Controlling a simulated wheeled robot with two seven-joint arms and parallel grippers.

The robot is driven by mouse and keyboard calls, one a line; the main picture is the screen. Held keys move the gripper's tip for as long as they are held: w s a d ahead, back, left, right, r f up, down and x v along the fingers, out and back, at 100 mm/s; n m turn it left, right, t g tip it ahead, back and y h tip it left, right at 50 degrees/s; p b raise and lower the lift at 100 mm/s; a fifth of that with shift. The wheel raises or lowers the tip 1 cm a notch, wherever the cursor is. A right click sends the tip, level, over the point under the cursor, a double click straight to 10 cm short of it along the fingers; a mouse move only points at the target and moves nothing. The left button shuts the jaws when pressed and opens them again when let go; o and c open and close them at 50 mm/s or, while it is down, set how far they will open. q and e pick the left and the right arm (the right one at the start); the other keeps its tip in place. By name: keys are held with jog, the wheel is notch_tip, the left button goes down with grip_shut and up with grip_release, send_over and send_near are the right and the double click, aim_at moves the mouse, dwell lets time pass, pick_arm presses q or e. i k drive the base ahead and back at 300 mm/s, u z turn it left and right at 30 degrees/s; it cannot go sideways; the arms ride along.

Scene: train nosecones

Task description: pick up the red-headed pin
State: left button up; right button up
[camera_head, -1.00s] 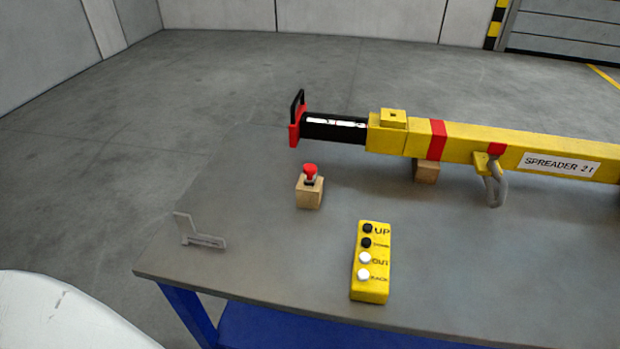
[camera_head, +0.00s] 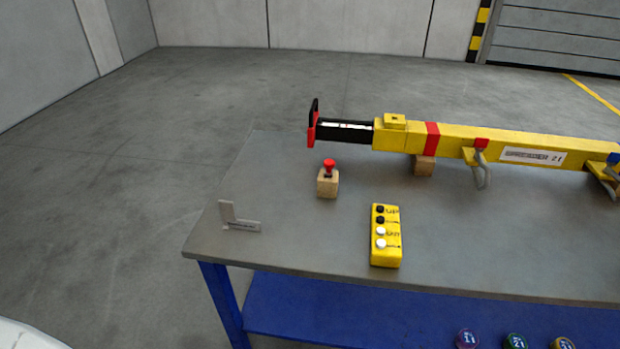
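The red-headed pin (camera_head: 329,164) stands upright in a small wooden block (camera_head: 327,186) on the grey table (camera_head: 290,240). Its red head is on top, and most of its shaft is hidden in the block. Neither of my grippers is in view, and nothing touches the pin.
Behind the block lies a yellow spreader beam (camera_head: 500,148) with a black end and red plate. A yellow button box (camera_head: 386,236) is at front right, and a grey L-shaped bracket (camera_head: 238,220) at left. Coloured round lids (camera_head: 515,342) show below. Table around the block is clear.

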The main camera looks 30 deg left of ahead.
aim_at(328, 164)
jog(key=u, duration=1.6)
jog(key=i, duration=0.55)
jog(key=z, duration=0.7)
